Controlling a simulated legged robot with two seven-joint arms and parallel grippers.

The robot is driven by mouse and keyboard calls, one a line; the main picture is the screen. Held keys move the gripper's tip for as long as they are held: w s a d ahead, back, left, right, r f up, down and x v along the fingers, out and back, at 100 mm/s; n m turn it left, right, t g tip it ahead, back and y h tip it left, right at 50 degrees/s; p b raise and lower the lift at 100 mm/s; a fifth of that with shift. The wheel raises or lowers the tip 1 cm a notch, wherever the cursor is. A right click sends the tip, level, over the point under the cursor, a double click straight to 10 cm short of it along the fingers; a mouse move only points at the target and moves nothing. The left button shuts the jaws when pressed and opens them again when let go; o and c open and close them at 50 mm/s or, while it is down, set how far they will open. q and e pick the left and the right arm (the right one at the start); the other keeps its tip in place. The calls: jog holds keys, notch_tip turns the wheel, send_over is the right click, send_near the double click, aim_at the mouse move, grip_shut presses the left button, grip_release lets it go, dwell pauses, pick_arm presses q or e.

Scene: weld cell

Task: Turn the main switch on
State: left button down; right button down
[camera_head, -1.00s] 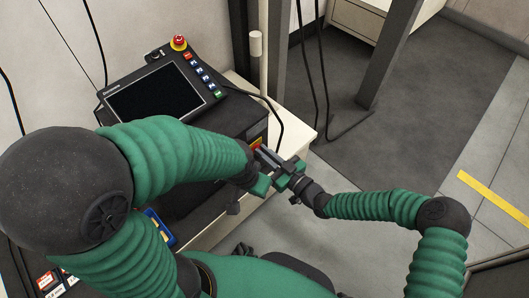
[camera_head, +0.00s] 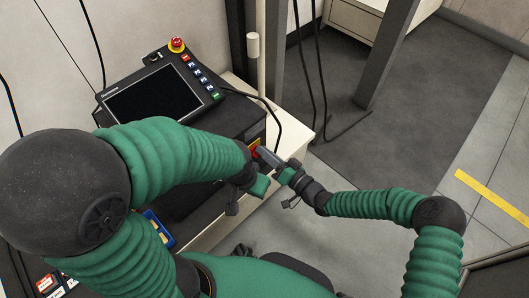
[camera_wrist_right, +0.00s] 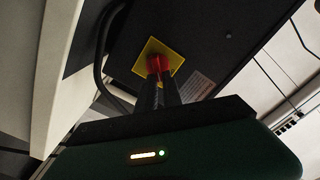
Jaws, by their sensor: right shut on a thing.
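The main switch is a red handle (camera_wrist_right: 158,64) on a yellow plate (camera_wrist_right: 146,46), on the side of a black control box. In the head view a little of its red (camera_head: 254,151) shows beside my right gripper (camera_head: 261,152). In the right wrist view the two dark fingers of my right gripper (camera_wrist_right: 158,80) are closed around the red handle. The fingers hide part of the handle, and its exact angle is hard to read. My left gripper (camera_head: 249,190) is near the box's front edge, beside the right one; its fingers are not clear.
A control panel (camera_head: 155,101) with a dark screen, a red emergency button (camera_head: 177,45) and several small buttons sits on the box. A black cable (camera_head: 270,108) loops behind the switch. A pale cabinet top (camera_head: 300,124) supports the box. Floor (camera_head: 420,100) to the right is clear.

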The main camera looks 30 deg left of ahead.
jog(key=m, duration=0.4)
jog(key=shift+w+d+f+m, duration=0.15)
jog(key=shift+w+f+m, duration=0.15)
jog(key=shift+w+f, duration=0.1)
jog(key=shift+d+f+m+b, duration=0.1)
jog(key=shift+f+m+b, duration=0.15)
jog(key=shift+m, duration=0.9)
jog(key=shift+f+m+b, duration=0.1)
jog(key=shift+m+b, duration=0.1)
jog(key=shift+m, duration=0.95)
jog(key=shift+w, duration=0.1)
jog(key=c, duration=1.5)
grip_release()
jog(key=shift+s+d+r, duration=0.1)
jog(key=shift+s+d, duration=0.05)
jog(key=shift+s, duration=0.05)
jog(key=p+v, duration=0.7)
jog(key=v, duration=0.9)
jog(key=shift+d, duration=0.2)
